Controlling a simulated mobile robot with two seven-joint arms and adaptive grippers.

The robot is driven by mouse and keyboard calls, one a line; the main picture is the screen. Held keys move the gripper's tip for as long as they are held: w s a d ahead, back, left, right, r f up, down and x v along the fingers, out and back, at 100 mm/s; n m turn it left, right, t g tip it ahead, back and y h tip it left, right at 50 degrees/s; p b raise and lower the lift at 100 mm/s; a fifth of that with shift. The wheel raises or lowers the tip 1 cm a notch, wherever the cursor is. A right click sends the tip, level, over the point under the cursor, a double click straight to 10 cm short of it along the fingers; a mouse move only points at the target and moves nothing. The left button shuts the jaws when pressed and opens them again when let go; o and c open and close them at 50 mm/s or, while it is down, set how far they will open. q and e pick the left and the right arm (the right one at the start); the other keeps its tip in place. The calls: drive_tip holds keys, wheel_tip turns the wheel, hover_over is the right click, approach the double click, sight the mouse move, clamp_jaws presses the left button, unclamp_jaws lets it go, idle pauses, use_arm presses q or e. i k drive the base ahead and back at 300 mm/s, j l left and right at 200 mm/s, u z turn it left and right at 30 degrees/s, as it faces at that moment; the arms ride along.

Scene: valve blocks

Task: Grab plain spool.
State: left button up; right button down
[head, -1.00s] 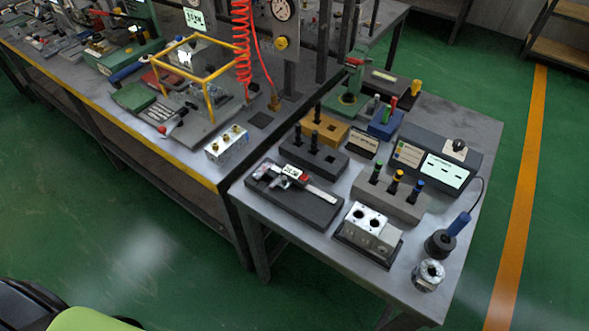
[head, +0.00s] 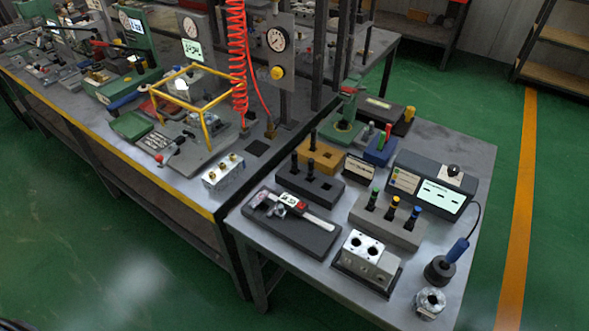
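Neither of my grippers is in view. Dark pins that may be spools stand upright in blocks on the small grey table (head: 270,255). A dark block (head: 322,188) holds black pins (head: 310,165) at its left and has an empty hole. A brown-yellow block (head: 325,160) behind it holds one black pin (head: 313,138). I cannot tell which pin is the plain spool. A silver valve block (head: 368,258) with two top holes sits in a dark tray in front.
A caliper (head: 290,207) lies on a dark pad. A tester with a screen (head: 440,195), a blue-handled tool (head: 457,250) and a round metal part (head: 430,300) line the right. The larger bench at left carries a yellow frame (head: 207,118) and red coiled hose (head: 237,60).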

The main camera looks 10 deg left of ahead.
sight(293, 153)
drive_tip(key=j+z, duration=0.35)
drive_tip(key=j, duration=0.4)
drive_tip(key=j+z, duration=0.3)
drive_tip(key=j, duration=0.5)
